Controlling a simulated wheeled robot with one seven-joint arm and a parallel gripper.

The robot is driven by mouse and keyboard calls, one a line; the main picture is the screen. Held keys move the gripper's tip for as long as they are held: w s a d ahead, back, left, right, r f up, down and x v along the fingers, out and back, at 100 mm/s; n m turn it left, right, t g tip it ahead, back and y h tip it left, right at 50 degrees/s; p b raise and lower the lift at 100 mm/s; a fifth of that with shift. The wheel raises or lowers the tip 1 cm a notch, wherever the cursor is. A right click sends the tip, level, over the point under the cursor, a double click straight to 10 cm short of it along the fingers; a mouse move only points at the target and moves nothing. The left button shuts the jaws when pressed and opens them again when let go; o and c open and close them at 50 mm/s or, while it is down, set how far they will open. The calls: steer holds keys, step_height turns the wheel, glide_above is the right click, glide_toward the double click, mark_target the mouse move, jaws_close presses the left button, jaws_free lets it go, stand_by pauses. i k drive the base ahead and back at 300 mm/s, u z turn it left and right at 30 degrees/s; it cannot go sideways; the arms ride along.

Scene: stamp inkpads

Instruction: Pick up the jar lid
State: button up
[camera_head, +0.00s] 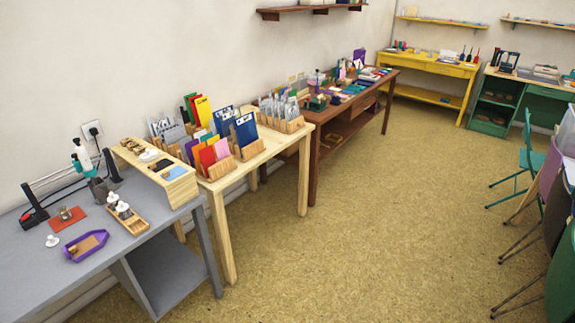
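I cannot pick out the jar lid with certainty. A small round white piece (52,241) lies on the grey table (30,281) at the lower left, and it may be a lid. It lies between an orange mat (68,219) and a purple tray (80,254). Other small round items on the wooden riser (179,190) are too small to tell. My gripper is not in view.
A wooden holder (138,226) with white-topped pieces and a teal-and-white device (81,157) stand on the grey table. A pale wooden table (228,230) with card holders and a brown table (309,172) follow along the wall. The floor (370,230) is clear; chairs stand at right.

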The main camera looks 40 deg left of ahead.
mark_target(52, 242)
steer(key=u, duration=1.3)
steer(key=i, duration=0.35)
steer(key=u, duration=1.75)
